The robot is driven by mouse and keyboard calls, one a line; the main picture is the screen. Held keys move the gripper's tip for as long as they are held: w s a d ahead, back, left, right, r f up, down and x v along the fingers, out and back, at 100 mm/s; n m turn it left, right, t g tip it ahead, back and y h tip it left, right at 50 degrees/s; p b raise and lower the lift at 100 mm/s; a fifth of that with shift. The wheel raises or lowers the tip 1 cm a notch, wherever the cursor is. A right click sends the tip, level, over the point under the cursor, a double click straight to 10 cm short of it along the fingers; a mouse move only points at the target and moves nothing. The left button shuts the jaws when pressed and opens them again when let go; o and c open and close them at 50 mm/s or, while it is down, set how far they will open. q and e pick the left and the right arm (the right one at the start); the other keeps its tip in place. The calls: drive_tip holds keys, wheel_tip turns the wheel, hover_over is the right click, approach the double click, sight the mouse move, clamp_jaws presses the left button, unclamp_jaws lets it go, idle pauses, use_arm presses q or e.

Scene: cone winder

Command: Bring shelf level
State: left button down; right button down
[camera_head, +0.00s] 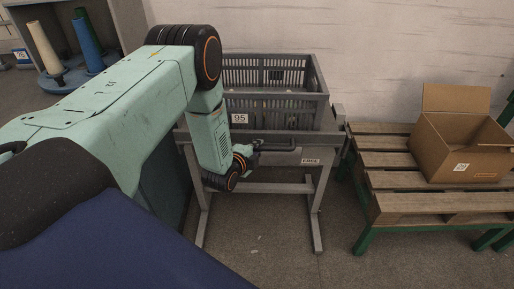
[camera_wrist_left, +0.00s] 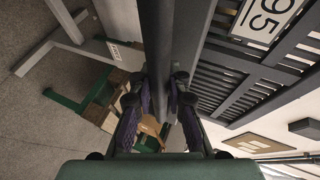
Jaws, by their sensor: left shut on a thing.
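A grey metal stand (camera_head: 312,205) holds a shelf (camera_head: 312,150) with a small label reading FREE at its front right. A grey slatted crate (camera_head: 318,108) with a 95 label rests on the shelf. A dark bar handle (camera_head: 278,147) runs along the shelf's front. My left gripper (camera_head: 256,149) is shut on this handle. In the left wrist view, the fingers (camera_wrist_left: 158,108) close around the dark bar (camera_wrist_left: 157,45), with the crate's slatted wall (camera_wrist_left: 225,78) beside it. I cannot tell the shelf's exact tilt. My right gripper is not in view.
A slatted wooden bench (camera_head: 385,160) on green legs stands to the right, with an open cardboard box (camera_head: 450,135) on it. Yarn cones (camera_head: 45,50) stand on a blue base at the far left. The floor (camera_head: 270,255) before the stand is clear.

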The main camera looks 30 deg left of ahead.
use_arm(q)
drive_tip(key=c, duration=1.7)
unclamp_jaws()
drive_tip(key=shift+w+a+r, duration=0.1)
drive_tip(key=shift+r, duration=0.2)
drive_tip(key=shift+o, duration=0.7)
drive_tip(key=shift+r, duration=0.1)
drive_tip(key=shift+f, duration=0.2)
drive_tip(key=shift+s, duration=0.2)
drive_tip(key=v, duration=1.1)
drive_tip(key=shift+s+d, duration=0.2)
drive_tip(key=shift+s, duration=0.15)
drive_tip(key=shift+r, duration=0.1)
